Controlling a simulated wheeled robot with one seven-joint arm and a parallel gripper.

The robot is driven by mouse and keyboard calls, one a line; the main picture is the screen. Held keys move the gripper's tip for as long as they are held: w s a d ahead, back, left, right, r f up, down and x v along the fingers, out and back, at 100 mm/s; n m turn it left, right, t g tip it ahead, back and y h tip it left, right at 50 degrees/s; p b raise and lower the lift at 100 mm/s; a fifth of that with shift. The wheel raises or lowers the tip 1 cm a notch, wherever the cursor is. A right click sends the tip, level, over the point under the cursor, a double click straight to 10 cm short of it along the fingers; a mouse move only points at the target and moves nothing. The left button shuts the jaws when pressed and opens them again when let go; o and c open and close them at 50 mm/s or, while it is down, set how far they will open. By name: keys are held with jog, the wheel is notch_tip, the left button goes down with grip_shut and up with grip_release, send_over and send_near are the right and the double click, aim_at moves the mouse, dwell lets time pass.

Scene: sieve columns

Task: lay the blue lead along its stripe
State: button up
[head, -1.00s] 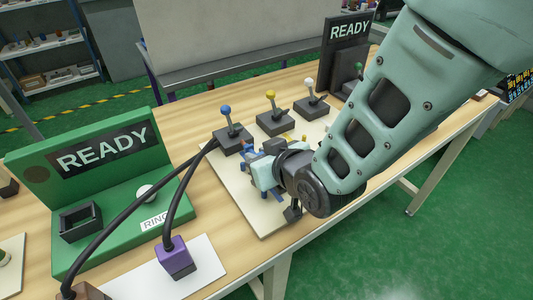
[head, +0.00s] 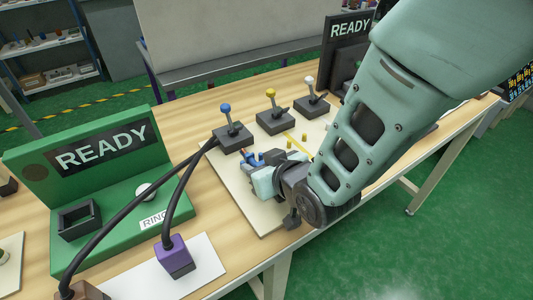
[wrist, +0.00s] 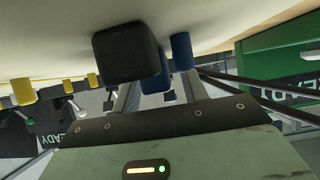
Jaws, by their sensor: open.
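My gripper (head: 257,163) is low over the cream board (head: 241,206), beside small blue posts (head: 248,158). In the wrist view its grey fingers stand apart, with a dark block (wrist: 130,55) in front of them, close to the board. I cannot tell whether this block belongs to the blue lead or whether the fingers touch it. Blue posts (wrist: 182,50) show just right of the block in the wrist view. The blue stripe and the run of the blue lead are hidden or too small to make out.
Levers with a blue knob (head: 225,107), yellow knob (head: 270,92) and white knob (head: 309,81) stand behind the board. A yellow stripe with posts (head: 290,142) lies right of my gripper. Black cables (head: 178,190) arch at left by the purple block (head: 175,257) and green READY stand (head: 62,190).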

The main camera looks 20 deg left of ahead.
jog(key=v, duration=1.2)
jog(key=shift+d+r, duration=0.1)
jog(key=shift+d+g+h, duration=0.3)
jog(key=shift+d, duration=0.2)
jog(key=s+d+r+m+g+h, duration=0.1)
jog(key=s+d+r+g+h, duration=0.1)
jog(key=d, duration=0.7)
jog(key=s+d+r+m+g+h, duration=0.1)
jog(key=s+d+g+h, duration=0.4)
jog(key=s+d, duration=0.3)
jog(key=shift+d+r+h, duration=0.4)
jog(key=shift+d+h, duration=0.1)
jog(key=shift+d, duration=0.55)
jog(key=shift+s, duration=0.1)
notch_tip(320, 180, up, 10)
jog(key=p, duration=0.9)
jog(key=shift+p, duration=0.4)
